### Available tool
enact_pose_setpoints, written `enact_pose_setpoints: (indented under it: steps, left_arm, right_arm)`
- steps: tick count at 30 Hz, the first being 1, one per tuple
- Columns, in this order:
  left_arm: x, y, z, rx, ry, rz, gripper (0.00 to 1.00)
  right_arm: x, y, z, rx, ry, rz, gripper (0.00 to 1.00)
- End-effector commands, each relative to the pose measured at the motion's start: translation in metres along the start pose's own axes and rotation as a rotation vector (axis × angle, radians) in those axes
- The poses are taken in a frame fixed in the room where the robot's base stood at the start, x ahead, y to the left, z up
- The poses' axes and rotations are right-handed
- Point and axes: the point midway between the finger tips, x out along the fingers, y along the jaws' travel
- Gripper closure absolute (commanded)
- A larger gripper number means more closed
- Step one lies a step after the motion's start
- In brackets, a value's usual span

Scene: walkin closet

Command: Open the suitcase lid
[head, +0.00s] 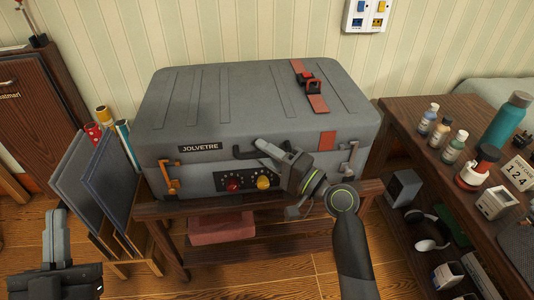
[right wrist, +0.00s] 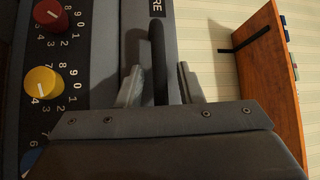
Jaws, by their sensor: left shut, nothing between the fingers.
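The grey suitcase (head: 250,100) lies flat on a wooden bench with its lid down. Its front has a black handle (head: 243,154), a red dial (head: 233,185), a yellow dial (head: 264,182), an orange latch (head: 170,178) at left and another latch (head: 347,158) at right. A red strap with a buckle (head: 307,83) crosses the lid. My right gripper (head: 262,147) is at the handle. In the right wrist view, its open fingers (right wrist: 160,88) stand either side of the handle (right wrist: 157,60). My left gripper (head: 55,215) is shut and empty, low at the left, away from the suitcase.
The bench (head: 285,245) holds a pink box (head: 221,228) on its lower shelf. Grey panels (head: 95,180) lean in a rack at left. A wooden shelf unit (head: 405,125) with bottles stands close at right. A striped wall is right behind the suitcase.

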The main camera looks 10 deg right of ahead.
Motion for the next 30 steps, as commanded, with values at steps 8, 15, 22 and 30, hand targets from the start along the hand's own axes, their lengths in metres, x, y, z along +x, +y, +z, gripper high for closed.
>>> enact_pose_setpoints:
  steps: [8, 15, 22, 30]
  left_arm:
    - [0.0, 0.0, 0.0, 0.0, -0.001, 0.0, 1.0]
    - [0.0, 0.0, 0.0, 0.0, -0.001, 0.0, 1.0]
    - [0.0, -0.001, 0.008, -0.008, -0.051, -0.001, 1.0]
    - [-0.012, -0.002, 0.051, -0.049, -0.312, -0.008, 1.0]
  right_arm:
    - [0.0, 0.0, 0.0, 0.0, 0.0, 0.0, 1.0]
    - [-0.001, 0.0, 0.0, 0.0, 0.0, 0.0, 1.0]
    - [0.0, -0.001, 0.0, 0.002, 0.0, 0.002, 1.0]
    - [0.001, -0.008, -0.002, 0.009, 0.0, 0.008, 1.0]
